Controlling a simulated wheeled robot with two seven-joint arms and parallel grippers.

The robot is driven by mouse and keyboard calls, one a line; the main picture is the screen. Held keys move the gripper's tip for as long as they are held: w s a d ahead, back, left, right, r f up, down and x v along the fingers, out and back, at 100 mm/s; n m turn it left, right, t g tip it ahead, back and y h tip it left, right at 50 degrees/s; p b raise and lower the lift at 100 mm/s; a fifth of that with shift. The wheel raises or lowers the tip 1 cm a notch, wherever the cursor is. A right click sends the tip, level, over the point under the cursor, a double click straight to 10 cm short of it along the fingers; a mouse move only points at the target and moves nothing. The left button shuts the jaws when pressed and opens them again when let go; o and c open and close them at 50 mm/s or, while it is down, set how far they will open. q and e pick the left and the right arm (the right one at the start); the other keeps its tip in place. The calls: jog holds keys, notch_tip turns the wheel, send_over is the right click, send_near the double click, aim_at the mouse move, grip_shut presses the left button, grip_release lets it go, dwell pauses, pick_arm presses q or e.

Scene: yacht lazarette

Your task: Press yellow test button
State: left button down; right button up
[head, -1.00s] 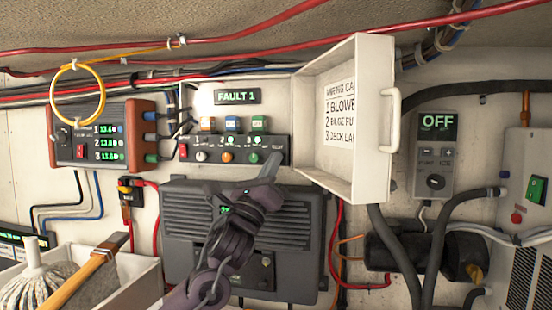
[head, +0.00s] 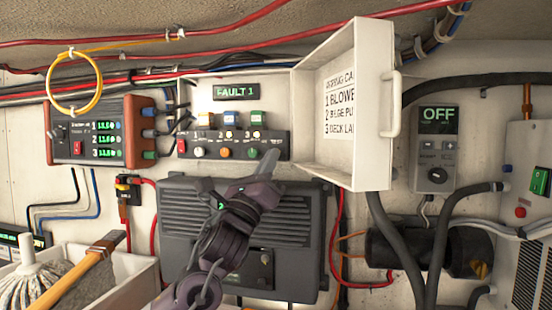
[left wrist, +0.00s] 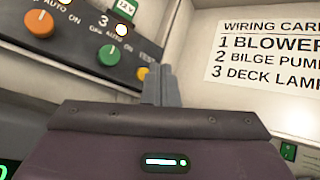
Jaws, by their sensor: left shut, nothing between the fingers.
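The switch panel (head: 222,145) is a dark strip with a white, an orange and a green knob. In the left wrist view, the TEST label (left wrist: 147,57) is at its right end, and a small yellow-orange sliver of the test button (left wrist: 141,73) shows beside my fingers, which hide the rest. My left gripper (head: 272,160) is shut and empty, with its fingertips over the panel's right end. It also shows in the left wrist view (left wrist: 160,85). I cannot tell whether the tips touch the button. My right gripper is not in view.
The open white cover (head: 358,165) with the wiring card stands just right of the fingertips. A FAULT 1 display (head: 236,91) is above the panel. A dark ribbed box (head: 180,235) is below, behind my arm. Hoses (head: 398,255) run at right.

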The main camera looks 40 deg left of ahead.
pick_arm(q)
jog(key=s+d+b, duration=0.2)
jog(key=s, duration=0.1)
jog(key=shift+s, duration=0.25)
jog(key=shift+f, duration=0.1)
dwell(0.8)
